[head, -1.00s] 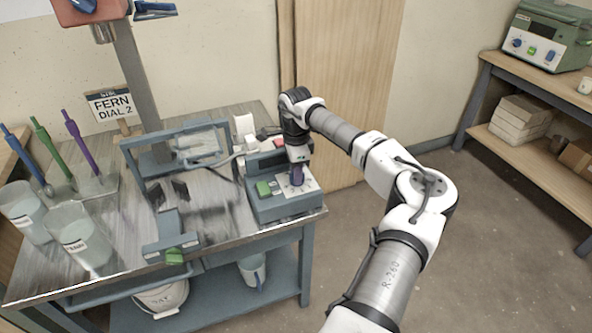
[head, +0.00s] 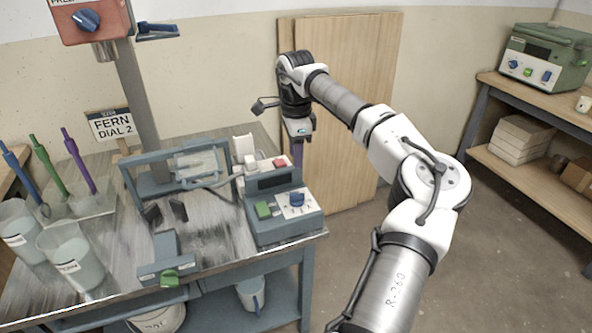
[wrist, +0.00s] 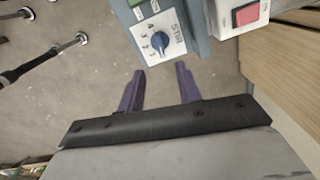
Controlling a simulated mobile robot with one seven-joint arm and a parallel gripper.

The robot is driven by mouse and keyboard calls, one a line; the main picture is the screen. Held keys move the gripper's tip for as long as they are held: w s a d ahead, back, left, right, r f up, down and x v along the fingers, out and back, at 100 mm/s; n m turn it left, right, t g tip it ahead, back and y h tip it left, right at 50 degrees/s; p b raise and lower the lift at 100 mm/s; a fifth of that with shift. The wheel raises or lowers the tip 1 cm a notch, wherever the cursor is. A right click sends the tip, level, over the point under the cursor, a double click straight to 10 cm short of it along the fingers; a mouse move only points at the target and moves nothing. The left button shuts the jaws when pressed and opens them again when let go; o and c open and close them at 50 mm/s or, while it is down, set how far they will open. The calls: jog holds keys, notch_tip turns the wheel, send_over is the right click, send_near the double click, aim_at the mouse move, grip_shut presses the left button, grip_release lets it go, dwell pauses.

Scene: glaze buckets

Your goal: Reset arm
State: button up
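My gripper (head: 297,155) hangs pointing down, raised above and behind the blue-grey control box (head: 285,226) at the table's right end. In the wrist view its two purple fingers (wrist: 161,92) stand apart with nothing between them. The box has a blue dial (head: 297,199) on a white plate, a green button (head: 263,210) and a small dark display. In the wrist view the dial (wrist: 160,41) shows beyond the fingertips, apart from them, with numbers around it.
Clear buckets (head: 75,258) and coloured-handled tools (head: 78,162) are at the left. A blue-grey frame (head: 131,190) stands mid-table. Open floor lies to the right.

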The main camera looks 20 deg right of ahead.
jog(key=shift+r, duration=0.6)
